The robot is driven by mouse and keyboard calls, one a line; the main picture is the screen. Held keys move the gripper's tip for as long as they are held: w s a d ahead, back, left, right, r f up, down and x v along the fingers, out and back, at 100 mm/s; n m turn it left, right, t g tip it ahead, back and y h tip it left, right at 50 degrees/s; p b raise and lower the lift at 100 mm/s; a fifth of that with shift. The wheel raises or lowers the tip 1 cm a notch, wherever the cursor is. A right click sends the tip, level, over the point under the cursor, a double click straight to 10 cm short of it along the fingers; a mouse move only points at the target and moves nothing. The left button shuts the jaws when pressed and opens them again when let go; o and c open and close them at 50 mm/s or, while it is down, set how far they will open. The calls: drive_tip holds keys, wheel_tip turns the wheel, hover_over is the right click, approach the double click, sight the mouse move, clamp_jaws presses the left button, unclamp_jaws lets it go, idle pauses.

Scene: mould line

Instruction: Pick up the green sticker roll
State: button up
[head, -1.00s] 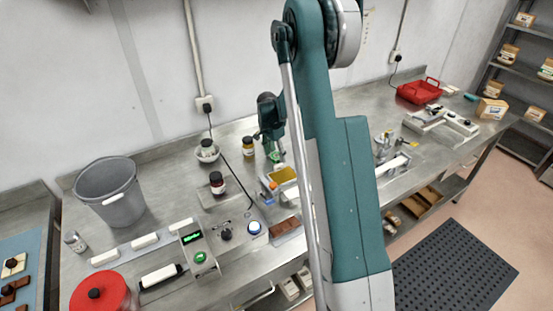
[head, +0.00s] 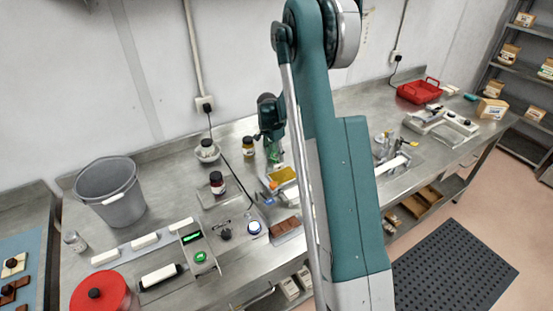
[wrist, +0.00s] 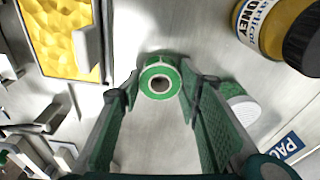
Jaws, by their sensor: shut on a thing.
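The green sticker roll (wrist: 148,77), a ring with a white inner band and a dark core hole, is between my fingertips in the wrist view. My gripper (wrist: 157,88) is shut on it, with one green finger on each side. In the head view my gripper (head: 274,152) is low over the steel bench, beside the yellow-filled tray. The roll is too small there to tell apart from the green fingers. A second green and white round thing (wrist: 243,110) lies just right of my right finger, partly hidden by it.
A honey jar with a dark lid (wrist: 268,28) stands close at the upper right of the wrist view. A yellow-filled tray (head: 270,188) is close by on the other side. A chocolate bar (head: 285,226) and a dark-lidded jar (head: 217,184) stand nearer the bench front.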

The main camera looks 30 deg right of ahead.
drive_tip(key=shift+r, duration=0.1)
wheel_tip(320, 180, up, 10)
idle(0.9)
